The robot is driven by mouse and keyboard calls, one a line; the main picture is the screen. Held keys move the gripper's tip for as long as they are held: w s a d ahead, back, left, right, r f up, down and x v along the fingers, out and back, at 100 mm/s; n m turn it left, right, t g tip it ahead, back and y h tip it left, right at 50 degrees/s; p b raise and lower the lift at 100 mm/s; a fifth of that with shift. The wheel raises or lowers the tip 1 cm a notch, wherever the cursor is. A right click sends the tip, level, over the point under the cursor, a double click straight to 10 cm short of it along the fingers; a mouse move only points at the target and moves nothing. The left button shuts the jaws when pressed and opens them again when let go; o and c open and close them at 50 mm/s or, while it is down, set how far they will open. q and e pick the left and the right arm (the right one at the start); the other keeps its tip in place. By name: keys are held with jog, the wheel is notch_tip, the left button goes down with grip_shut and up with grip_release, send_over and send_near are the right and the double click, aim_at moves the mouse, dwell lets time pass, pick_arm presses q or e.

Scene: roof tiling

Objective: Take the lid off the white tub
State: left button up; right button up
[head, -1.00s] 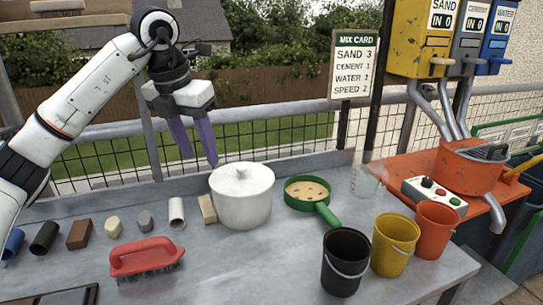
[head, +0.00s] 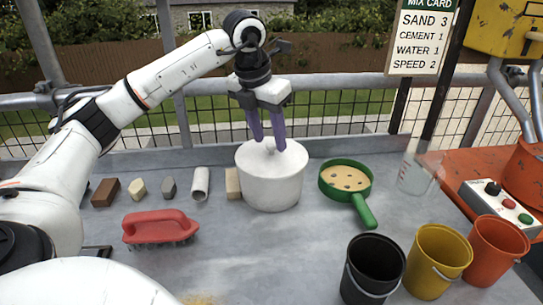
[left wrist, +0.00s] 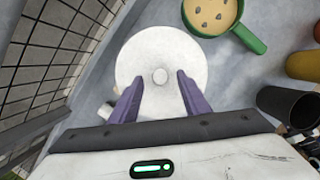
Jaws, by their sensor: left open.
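The white tub (head: 272,186) stands on the grey bench near its back edge. Its white lid (head: 252,157) is on, with a small round knob that shows in the left wrist view (left wrist: 160,76). My left gripper (head: 267,147) points down over the lid, its purple fingers open. In the left wrist view the fingers (left wrist: 160,90) are on either side of the knob, with a gap to it. I cannot tell whether the fingertips touch the lid. My right gripper is not in view.
A green sieve (head: 363,209) is right of the tub, with a clear jug (head: 418,175) beyond. Black (head: 372,268), yellow (head: 437,262) and orange (head: 495,250) buckets stand at front right. A red brush (head: 160,227) and several small blocks lie left. Mesh railing runs behind.

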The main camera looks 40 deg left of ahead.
pick_arm(q)
jog(key=shift+w+f, duration=0.25)
jog(key=shift+f, duration=0.45)
grip_shut()
